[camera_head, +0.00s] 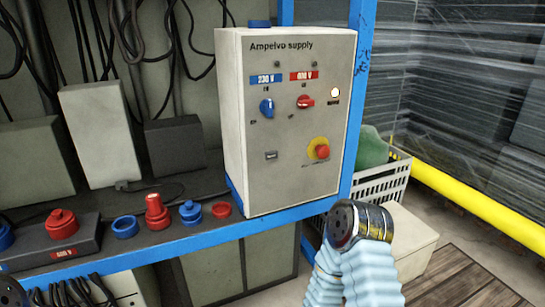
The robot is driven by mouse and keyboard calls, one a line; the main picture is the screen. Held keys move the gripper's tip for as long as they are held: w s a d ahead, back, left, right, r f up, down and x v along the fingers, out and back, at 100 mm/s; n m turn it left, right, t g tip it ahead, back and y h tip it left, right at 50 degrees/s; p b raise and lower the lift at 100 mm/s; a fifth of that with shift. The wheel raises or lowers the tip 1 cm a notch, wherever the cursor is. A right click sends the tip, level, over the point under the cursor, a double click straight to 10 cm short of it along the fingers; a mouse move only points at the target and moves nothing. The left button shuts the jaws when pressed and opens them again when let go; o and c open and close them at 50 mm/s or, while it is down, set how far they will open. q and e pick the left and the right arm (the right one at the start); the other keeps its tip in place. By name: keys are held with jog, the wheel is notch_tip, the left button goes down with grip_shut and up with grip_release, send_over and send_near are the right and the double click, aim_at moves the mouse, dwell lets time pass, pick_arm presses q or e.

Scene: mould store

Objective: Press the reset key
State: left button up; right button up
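The grey supply cabinet (290,187), lettered "Ampelvo supply", stands on the blue-edged shelf. A small grey rectangular key (270,155) sits low on the left of its front panel; its label is too small to read, so I cannot confirm that it is the reset key. A red mushroom button (322,151) on a yellow surround is to its right. Above are a blue knob (267,108), a red knob (305,102) and a glowing lamp (335,92). Neither gripper shows. Part of my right arm, with pale blue ribbed sleeves, rises below the cabinet; nothing touches the panel.
Red and blue round fittings, including a tall red one (157,212), stand along the shelf left of the cabinet. A blue upright post (355,110) is close on its right. A white crate (385,180) and yellow rail (480,207) are farther right. The space before the panel is clear.

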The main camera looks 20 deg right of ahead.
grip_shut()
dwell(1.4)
